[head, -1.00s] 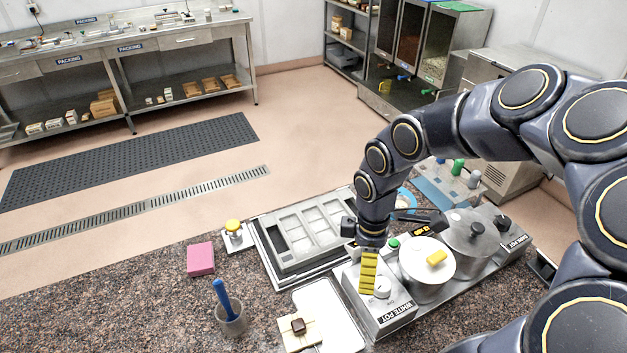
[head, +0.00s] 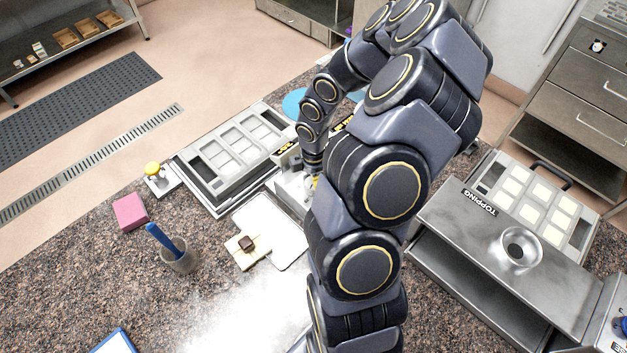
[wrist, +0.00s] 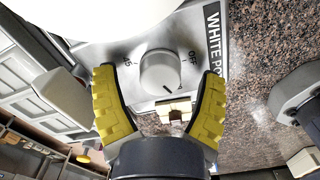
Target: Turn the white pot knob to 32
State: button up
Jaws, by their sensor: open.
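The white pot knob (wrist: 160,72) is a pale round dial on a grey metal panel in the wrist view. A "45" mark shows to its left and "OFF" to its right. A short dark line near its lower right edge looks like its pointer. The "WHITE PO" label (wrist: 214,42) is beside it, cut off. The white pot (wrist: 85,12) fills the upper left corner. My gripper (wrist: 158,74) is open, its yellow fingers on either side of the knob with visible gaps. In the head view my arm hides the knob and most of the gripper.
A mould tray (head: 197,175) lies left of my arm, with a white board (head: 289,247) in front of it. A yellow button (head: 152,168), a pink block (head: 130,211) and a cup (head: 180,262) stand further left. A topping station (head: 455,220) is at right.

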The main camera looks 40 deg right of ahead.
jog(key=shift+f, duration=0.1)
jog(key=c, duration=1.2)
jog(key=shift+o, duration=0.2)
jog(key=shift+m, duration=0.4)
jog(key=m, duration=0.2)
jog(key=shift+m, duration=0.4)
jog(key=m, duration=0.3)
jog(key=shift+m, duration=0.3)
jog(key=m, duration=0.6)
jog(key=shift+m, duration=0.4)
